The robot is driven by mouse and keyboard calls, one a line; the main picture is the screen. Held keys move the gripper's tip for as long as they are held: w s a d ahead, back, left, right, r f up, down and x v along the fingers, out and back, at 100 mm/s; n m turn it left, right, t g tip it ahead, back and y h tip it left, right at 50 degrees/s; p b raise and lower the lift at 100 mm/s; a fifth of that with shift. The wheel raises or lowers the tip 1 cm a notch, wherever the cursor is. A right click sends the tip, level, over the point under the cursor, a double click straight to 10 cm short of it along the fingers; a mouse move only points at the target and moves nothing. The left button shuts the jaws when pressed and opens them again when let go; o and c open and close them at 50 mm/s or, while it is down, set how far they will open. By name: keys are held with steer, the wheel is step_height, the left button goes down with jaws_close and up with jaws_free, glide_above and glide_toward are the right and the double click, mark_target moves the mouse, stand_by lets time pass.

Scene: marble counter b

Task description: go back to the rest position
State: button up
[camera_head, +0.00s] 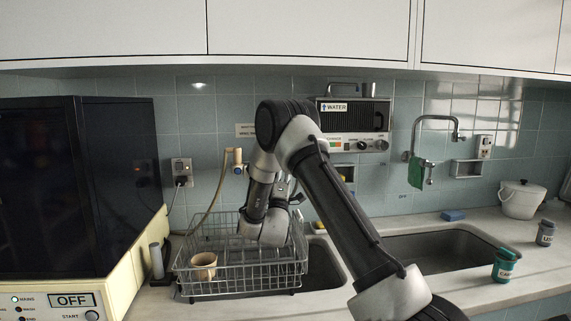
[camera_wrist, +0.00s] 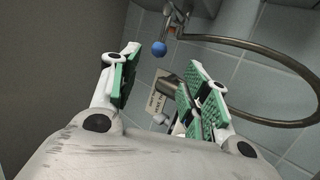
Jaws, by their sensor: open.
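My gripper (camera_wrist: 163,90) shows in the wrist view with its two green-padded fingers spread apart and nothing between them. In the head view my arm reaches over the wire dish rack, and its wrist end hangs above the rack's back part. The fingers are hidden behind my arm there. A tan cup (camera_head: 203,266) stands in the front left of the wire dish rack (camera_head: 262,281), apart from my arm.
A dark machine (camera_head: 75,190) stands left. A hose (camera_head: 212,190) hangs on the tiled wall; a hose loop also shows in the wrist view (camera_wrist: 285,60). A sink (camera_head: 430,247), a teal jar (camera_head: 503,265), a grey jar (camera_head: 545,232) and a white pot (camera_head: 520,201) are right. Cabinets (camera_head: 310,30) hang above.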

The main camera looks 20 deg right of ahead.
stand_by(0.4)
step_height(320, 180, up, 8)
steer(key=a+m+g+y, duration=0.2)
steer(key=g+y, duration=0.1)
steer(key=y, duration=0.7)
steer(key=s+a+g+y, duration=0.3)
steer(key=s, duration=0.4)
steer(key=s+f+m+g, duration=0.2)
steer(key=s+f+g, duration=0.1)
steer(key=s, duration=1)
steer(key=s+f+m+g+y, duration=0.1)
steer(key=s+f+m+g, duration=0.1)
steer(key=s, duration=1.1)
steer(key=s+f+m+g, duration=0.3)
steer(key=s+g, duration=0.3)
steer(key=s, duration=0.7)
steer(key=shift+d+f, duration=0.4)
steer(key=shift+f, duration=0.05)
